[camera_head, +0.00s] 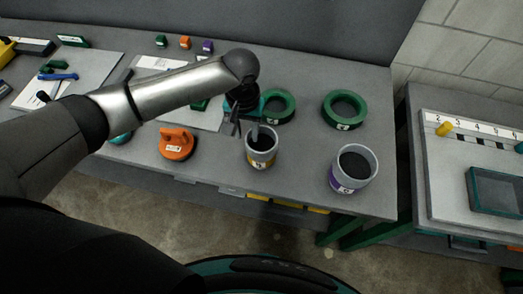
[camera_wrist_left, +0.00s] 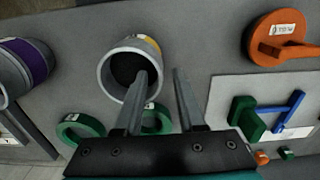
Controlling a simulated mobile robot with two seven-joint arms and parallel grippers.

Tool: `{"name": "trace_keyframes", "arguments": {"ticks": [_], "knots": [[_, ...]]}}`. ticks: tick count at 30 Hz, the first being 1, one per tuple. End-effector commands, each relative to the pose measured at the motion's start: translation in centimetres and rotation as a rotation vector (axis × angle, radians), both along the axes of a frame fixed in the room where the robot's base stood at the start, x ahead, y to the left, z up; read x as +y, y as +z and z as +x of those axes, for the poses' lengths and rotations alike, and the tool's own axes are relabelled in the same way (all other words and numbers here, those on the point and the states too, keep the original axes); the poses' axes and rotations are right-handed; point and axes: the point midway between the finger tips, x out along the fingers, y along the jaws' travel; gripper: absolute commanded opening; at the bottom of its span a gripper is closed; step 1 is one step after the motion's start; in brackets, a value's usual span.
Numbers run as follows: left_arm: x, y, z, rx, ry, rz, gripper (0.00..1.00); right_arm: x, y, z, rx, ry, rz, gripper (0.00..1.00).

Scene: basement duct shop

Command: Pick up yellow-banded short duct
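The yellow-banded short duct (camera_head: 262,161) is a grey open cylinder with a dark inside, upright near the front edge of the bench. It also shows in the left wrist view (camera_wrist_left: 105,73), its yellow band partly visible at upper right. My left gripper (camera_head: 246,132) is at its rim, pointing down. One finger overlaps the duct's mouth and the other is outside the wall. I cannot tell whether either touches. My right gripper is not in view.
A purple-banded duct (camera_head: 354,168) stands to the right. Two green rings (camera_head: 345,110) (camera_head: 289,107) lie behind. An orange round piece with a handle (camera_head: 177,144) sits left. A side table with a numbered tray (camera_head: 460,196) is at right, past a gap.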

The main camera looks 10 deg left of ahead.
Motion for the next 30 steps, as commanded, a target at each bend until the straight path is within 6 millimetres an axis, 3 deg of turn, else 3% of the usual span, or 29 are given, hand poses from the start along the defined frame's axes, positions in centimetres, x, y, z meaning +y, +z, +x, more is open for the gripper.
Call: {"name": "trace_keyframes", "arguments": {"ticks": [4, 12, 23, 30], "knots": [[0.0, -1.8, 0.0, 0.001, 0.001, 0.001, 0.39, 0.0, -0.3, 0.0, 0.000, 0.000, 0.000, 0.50], [0.0, -2.1, 0.0, 0.000, -0.001, 0.000, 0.39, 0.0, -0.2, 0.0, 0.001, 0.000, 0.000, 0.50], [0.0, -2.0, 0.0, 0.000, 0.000, 0.000, 0.00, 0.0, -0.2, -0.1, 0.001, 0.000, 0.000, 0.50], [0.0, -2.0, 0.0, 0.000, 0.000, 0.000, 0.00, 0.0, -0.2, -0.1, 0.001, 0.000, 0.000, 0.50]]}}
